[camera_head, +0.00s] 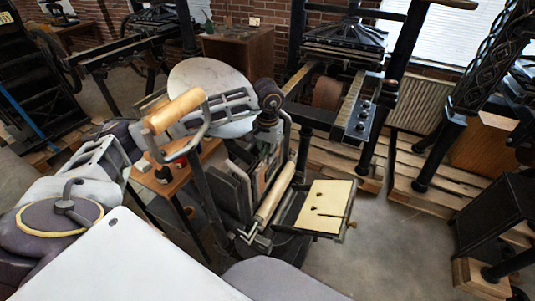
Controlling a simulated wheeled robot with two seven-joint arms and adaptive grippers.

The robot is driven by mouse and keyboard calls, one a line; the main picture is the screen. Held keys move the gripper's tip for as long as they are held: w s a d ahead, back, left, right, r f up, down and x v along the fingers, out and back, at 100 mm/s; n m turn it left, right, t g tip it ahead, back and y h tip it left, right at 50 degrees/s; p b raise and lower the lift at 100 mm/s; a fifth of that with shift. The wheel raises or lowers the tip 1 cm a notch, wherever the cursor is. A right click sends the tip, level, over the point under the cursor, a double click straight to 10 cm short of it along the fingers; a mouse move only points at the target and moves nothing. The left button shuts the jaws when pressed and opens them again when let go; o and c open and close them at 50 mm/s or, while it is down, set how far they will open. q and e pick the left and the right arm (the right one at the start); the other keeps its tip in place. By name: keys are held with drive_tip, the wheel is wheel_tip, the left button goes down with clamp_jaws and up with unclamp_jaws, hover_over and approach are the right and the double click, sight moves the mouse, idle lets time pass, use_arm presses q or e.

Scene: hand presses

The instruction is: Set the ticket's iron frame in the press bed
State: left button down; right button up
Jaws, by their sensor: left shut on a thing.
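A hand press stands at the middle, with a pale round disc (207,78), a wooden bar (174,109) in a bent metal holder and a second wooden roller (275,191) lower right. Its upright dark bed parts (232,190) are partly hidden between these. I cannot pick out the iron frame or the ticket with certainty. My right gripper is not in view.
A cream board (318,207) with dark marks juts out at the press's right. A small wooden surface (172,184) lies left of the press. A larger iron press (345,45) stands behind, on pallets (320,160). Grey floor (385,235) is clear at right.

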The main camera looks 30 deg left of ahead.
use_arm(q)
drive_tip(key=shift+f, duration=0.15)
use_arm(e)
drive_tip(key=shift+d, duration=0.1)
use_arm(q)
drive_tip(key=c, duration=1.4)
unclamp_jaws()
drive_tip(key=shift+o, duration=0.6)
drive_tip(key=shift+r+p, duration=0.45)
drive_tip(key=shift+r, duration=0.55)
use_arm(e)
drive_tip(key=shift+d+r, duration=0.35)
use_arm(q)
drive_tip(key=shift+r, duration=0.6)
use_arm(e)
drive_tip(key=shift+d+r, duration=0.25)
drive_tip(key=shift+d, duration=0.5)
use_arm(q)
drive_tip(key=shift+r+p, duration=0.1)
drive_tip(key=shift+p, duration=0.2)
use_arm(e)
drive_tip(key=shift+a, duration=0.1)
use_arm(q)
drive_tip(key=shift+r, duration=0.55)
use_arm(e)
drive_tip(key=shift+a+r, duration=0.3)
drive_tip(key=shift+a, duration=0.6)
